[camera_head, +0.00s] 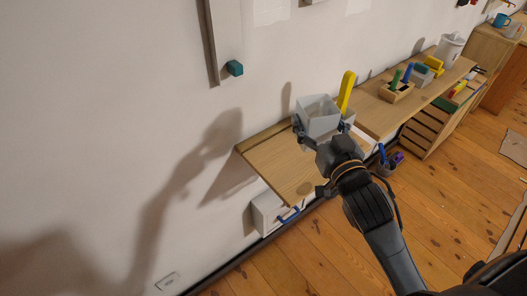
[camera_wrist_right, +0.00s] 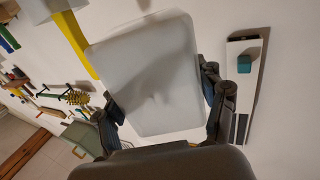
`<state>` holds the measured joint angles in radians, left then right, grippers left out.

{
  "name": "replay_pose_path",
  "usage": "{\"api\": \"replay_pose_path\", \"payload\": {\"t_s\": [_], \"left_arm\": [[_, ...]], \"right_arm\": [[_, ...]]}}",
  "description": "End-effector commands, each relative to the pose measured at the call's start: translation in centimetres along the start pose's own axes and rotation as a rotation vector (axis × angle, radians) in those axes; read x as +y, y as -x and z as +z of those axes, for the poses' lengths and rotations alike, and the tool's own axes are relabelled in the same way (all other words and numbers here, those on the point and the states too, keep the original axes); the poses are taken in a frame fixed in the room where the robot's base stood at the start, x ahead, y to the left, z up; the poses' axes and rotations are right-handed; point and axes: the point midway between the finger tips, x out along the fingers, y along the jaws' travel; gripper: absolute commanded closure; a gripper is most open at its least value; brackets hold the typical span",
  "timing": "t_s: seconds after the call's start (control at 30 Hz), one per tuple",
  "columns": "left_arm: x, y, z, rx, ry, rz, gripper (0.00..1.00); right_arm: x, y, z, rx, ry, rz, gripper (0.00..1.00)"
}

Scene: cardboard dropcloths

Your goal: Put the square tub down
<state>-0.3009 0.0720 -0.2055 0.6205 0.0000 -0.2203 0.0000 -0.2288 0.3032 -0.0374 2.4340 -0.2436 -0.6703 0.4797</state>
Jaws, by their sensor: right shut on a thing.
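The square tub (camera_head: 317,112) is pale grey-white and open at the top in the head view. My right gripper (camera_head: 323,130) is shut on it, with a finger at either side. In the right wrist view the tub (camera_wrist_right: 150,78) fills the middle, between the two dark fingers (camera_wrist_right: 165,108). In the head view the tub appears over the back of a wooden worktop (camera_head: 270,160). I cannot tell whether its base touches anything. My left gripper is not in view.
A yellow upright piece (camera_head: 347,88) stands close beside the tub. A wooden block with pegs (camera_head: 396,92) and a white pitcher (camera_head: 449,48) stand farther right. The worktop's left part is largely clear. A teal block (camera_head: 235,68) is on the wall.

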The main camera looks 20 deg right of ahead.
Motion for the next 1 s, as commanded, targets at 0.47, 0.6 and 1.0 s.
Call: {"api": "replay_pose_path", "payload": {"t_s": [0.47, 0.6, 1.0], "left_arm": [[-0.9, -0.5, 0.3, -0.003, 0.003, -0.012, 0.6], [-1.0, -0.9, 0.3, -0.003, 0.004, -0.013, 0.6], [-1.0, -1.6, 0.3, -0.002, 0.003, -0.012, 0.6]], "right_arm": [[-7.2, -7.6, 6.3, -0.004, -0.002, -0.003, 0.66], [-8.2, -8.8, 8.2, 0.0, -0.002, -0.002, 0.66], [-9.2, -9.7, 12.3, -0.003, -0.001, -0.002, 0.67]]}}
